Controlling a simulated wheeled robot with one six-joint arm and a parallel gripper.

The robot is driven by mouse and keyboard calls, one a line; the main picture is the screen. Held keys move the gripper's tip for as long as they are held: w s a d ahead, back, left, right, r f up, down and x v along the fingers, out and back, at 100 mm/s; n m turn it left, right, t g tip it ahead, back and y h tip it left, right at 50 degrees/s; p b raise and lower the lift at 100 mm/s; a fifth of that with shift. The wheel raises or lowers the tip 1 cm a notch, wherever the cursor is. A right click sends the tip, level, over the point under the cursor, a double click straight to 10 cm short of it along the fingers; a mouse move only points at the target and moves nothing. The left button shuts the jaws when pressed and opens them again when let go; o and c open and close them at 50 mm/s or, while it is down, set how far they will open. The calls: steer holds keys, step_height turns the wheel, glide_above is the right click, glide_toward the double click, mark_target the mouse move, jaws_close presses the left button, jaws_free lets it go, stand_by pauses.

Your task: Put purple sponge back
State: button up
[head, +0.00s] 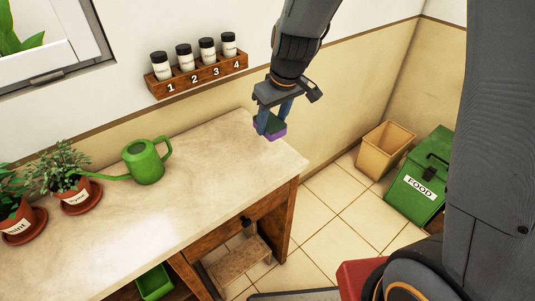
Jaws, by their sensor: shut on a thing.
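My gripper (268,122) hangs over the right end of the counter (215,185), pointing down. It is shut on the purple sponge (276,134), which has a dark green upper layer and a purple lower face. The sponge sits between the fingers near the counter's back right edge. I cannot tell whether it touches the counter top or is a little above it. The fingers hide part of the sponge.
A green watering can (146,162) and potted herbs (78,190) stand on the counter's left. A spice rack (200,74) hangs on the wall. A tan bin (383,148) and green FOOD bin (420,180) stand on the floor. A green container (155,283) sits under the counter.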

steer(key=shift+s+a, duration=0.25)
steer(key=shift+a, duration=0.15)
glide_above(266, 155)
steer(key=s, duration=0.1)
steer(key=f, duration=0.5)
steer(key=shift+d+f, duration=0.15)
steer(key=shift+d, duration=0.2)
steer(key=shift+f+b, duration=0.3)
steer(key=shift+f, duration=1.8)
steer(key=shift+f, duration=0.2)
steer(key=o, duration=1)
steer(key=shift+r, duration=0.1)
